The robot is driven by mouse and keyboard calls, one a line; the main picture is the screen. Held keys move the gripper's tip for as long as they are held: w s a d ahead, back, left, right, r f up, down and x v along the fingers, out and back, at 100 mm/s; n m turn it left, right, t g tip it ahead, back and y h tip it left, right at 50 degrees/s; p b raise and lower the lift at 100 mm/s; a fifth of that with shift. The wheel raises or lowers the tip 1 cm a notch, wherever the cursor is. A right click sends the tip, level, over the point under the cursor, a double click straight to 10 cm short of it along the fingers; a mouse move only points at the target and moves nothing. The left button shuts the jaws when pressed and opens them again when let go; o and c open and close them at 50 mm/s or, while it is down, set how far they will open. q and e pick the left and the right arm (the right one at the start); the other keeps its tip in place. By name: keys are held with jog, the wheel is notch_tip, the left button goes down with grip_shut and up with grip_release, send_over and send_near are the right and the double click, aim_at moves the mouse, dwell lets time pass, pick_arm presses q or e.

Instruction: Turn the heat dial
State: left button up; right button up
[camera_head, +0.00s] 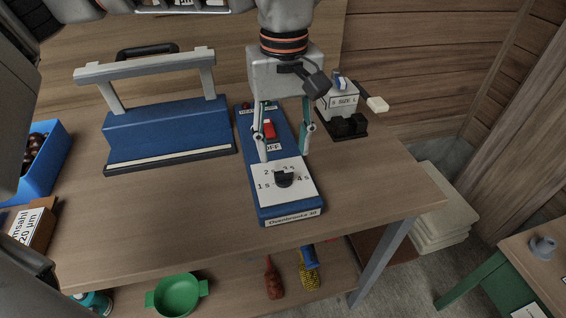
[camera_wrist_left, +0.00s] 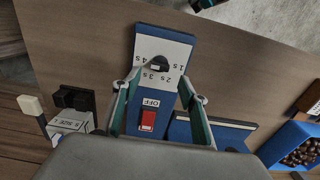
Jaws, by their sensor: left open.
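The heat dial is a small black knob (camera_head: 285,179) on a white plate marked 1 s to 4 s, on the front end of a long blue control box (camera_head: 292,213). In the left wrist view the knob (camera_wrist_left: 158,65) shows between and just beyond the fingertips. I cannot tell exactly which mark it points at. My left gripper (camera_head: 284,155) is open, pointing down over the box, its fingers to either side. It appears empty and apart from the knob. A red switch (camera_head: 268,128) labelled OFF sits behind the dial plate. My right gripper is not in view.
A blue sealer with a grey handle bar (camera_head: 150,68) stands left of the box. A small device labelled SIZE L (camera_head: 342,100) stands to the right. A blue crate (camera_head: 60,150) of chestnuts is at far left. The bench front is clear; a green bowl (camera_head: 178,296) sits below.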

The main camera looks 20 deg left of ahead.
aim_at(284, 172)
pick_arm(q)
notch_tip(284, 172, down, 6)
jog(key=shift+f+b, duration=0.1)
jog(key=shift+b, duration=0.35)
jog(key=c, duration=1.1)
